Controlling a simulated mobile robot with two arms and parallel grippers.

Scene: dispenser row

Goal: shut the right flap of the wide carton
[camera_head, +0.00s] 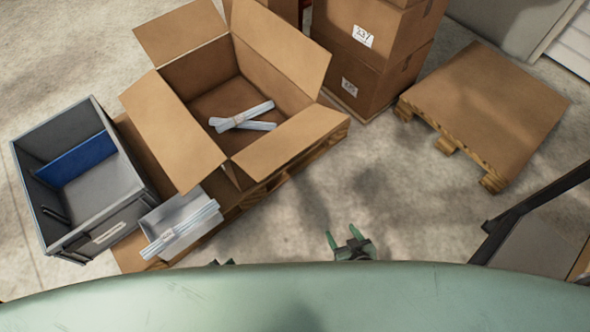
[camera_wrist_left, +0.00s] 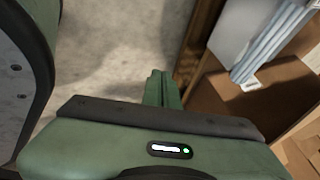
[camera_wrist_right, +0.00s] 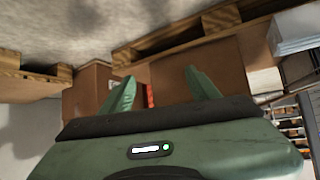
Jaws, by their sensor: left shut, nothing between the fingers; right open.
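The wide carton (camera_head: 215,100) stands open on a pallet, with all four flaps folded outward. Its upper right flap (camera_head: 282,45) is raised and leans outward. Its lower right flap (camera_head: 290,140) spreads out toward the pallet's right end. Another flap (camera_head: 172,130) spreads at the lower left and one (camera_head: 180,32) at the upper left. Bundled pale strips (camera_head: 242,117) lie inside. My right gripper (camera_head: 347,238) is open and empty, apart from the carton, below and right of it. My left gripper (camera_wrist_left: 163,88) is shut and empty; only its tip shows at the head view's lower edge.
A grey crate (camera_head: 100,215) with a blue divider stands left of the carton. A small grey tray (camera_head: 185,212) with pale strips sits in front. Stacked closed cartons (camera_head: 375,45) stand behind right. A cardboard-topped pallet (camera_head: 490,105) lies at right. Floor between is clear.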

